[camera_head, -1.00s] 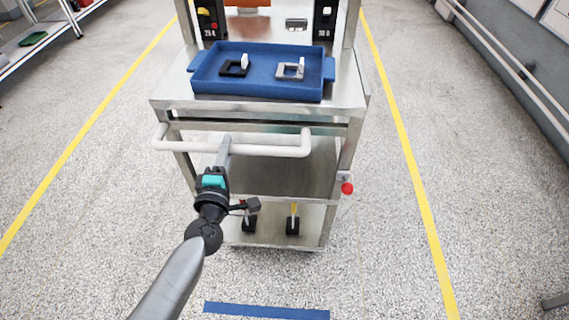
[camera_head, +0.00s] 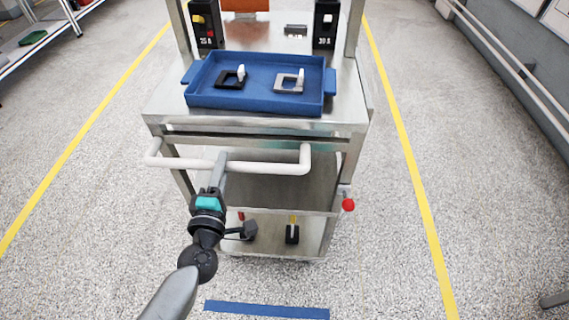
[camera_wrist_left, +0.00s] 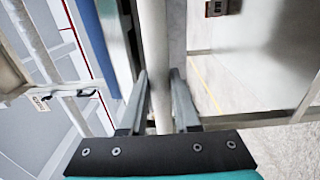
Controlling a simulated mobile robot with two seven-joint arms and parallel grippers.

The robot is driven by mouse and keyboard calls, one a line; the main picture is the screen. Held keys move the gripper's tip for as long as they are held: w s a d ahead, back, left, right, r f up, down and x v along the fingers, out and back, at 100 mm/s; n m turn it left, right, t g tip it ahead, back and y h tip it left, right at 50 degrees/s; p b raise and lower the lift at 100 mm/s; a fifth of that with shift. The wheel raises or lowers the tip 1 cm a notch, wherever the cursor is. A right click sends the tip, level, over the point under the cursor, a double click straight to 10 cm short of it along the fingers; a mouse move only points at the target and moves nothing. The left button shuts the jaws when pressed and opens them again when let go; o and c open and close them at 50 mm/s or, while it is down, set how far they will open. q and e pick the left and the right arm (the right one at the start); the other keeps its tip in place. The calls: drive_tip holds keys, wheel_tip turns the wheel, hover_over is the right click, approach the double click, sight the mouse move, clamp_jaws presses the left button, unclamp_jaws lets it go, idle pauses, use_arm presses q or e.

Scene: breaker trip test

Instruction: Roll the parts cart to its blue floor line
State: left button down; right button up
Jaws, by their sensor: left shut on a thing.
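The parts cart (camera_head: 160,110) is a steel trolley in the middle of the head view, slightly turned. Its white push handle (camera_head: 270,167) runs across the near side. My left gripper (camera_head: 220,160) is shut on the handle. In the left wrist view the handle bar (camera_wrist_left: 154,50) passes between the two fingers (camera_wrist_left: 158,95). The blue floor line (camera_head: 266,310) lies on the floor on the near side of the cart, with a strip of bare floor between it and the cart's lower shelf. The cart's wheels are hardly visible. My right gripper is out of view.
A blue tray (camera_head: 255,104) with a black and a grey part sits on the cart top, before two breaker units (camera_head: 325,24). A red knob (camera_head: 348,204) sticks out at right. Yellow lines (camera_head: 412,170) flank the clear aisle; shelving (camera_head: 60,35) stands at left.

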use_arm(q)
drive_tip(key=s, duration=2.5)
drive_tip(key=shift+a+f, duration=0.2)
drive_tip(key=shift+a, duration=0.2)
idle(2.2)
drive_tip(key=c, duration=0.6)
unclamp_jaws()
drive_tip(key=shift+w+r, duration=0.15)
drive_tip(key=shift+o, duration=0.2)
drive_tip(key=s, duration=1.5)
drive_tip(key=shift+s+a, duration=0.15)
drive_tip(key=shift+a, duration=0.15)
